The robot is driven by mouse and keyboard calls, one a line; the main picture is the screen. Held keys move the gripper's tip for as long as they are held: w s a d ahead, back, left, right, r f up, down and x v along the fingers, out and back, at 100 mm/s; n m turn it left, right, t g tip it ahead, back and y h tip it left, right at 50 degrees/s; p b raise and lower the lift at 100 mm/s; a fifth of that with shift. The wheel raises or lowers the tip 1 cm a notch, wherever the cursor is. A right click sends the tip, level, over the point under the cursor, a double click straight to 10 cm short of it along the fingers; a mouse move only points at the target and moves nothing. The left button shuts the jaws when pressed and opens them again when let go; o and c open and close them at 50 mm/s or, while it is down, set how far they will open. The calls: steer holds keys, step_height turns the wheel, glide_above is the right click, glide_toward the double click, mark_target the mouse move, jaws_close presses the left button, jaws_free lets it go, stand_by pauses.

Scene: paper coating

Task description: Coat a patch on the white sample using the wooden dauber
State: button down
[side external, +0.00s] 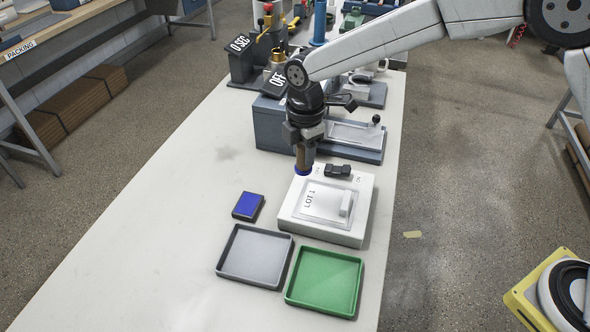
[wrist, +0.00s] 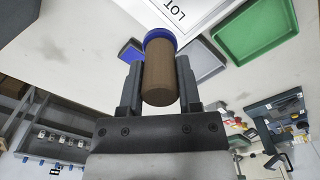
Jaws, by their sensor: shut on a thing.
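My gripper (wrist: 160,85) is shut on the wooden dauber (wrist: 158,82), a brown cylinder with a blue end. In the side view the dauber (side external: 302,160) hangs upright below my gripper (side external: 304,140), blue end down, at the back left corner of a white block. The white sample (side external: 325,203), marked LOT 1, lies on top of this block (side external: 350,238). Whether the blue end touches the block is unclear. A blue pad in a dark case (side external: 247,206) lies on the table left of the block. In the wrist view the sample's LOT marking (wrist: 178,10) is partly cut off at the top.
A grey tray (side external: 228,275) and a green tray (side external: 292,299) lie in front of the block. A blue-grey machine (side external: 270,127) stands behind. The table's left side (side external: 150,220) is clear.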

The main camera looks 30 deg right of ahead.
steer(key=w+a+f+t, duration=0.1)
steer(key=w+a, duration=0.1)
steer(key=a, duration=0.3)
steer(key=w+a+f+t+y, duration=0.1)
steer(key=w+a+f+t, duration=0.1)
steer(key=a, duration=0.4)
steer(key=shift+w+f+t, duration=0.15)
steer(key=shift+f+t, duration=0.15)
steer(key=shift+f, duration=0.2)
steer(key=shift+f, duration=2.8)
steer(key=shift+f, duration=0.65)
steer(key=shift+r, duration=0.15)
step_height(320, 180, up, 7)
stand_by(0.9)
steer(key=shift+d, duration=0.1)
stand_by(0.4)
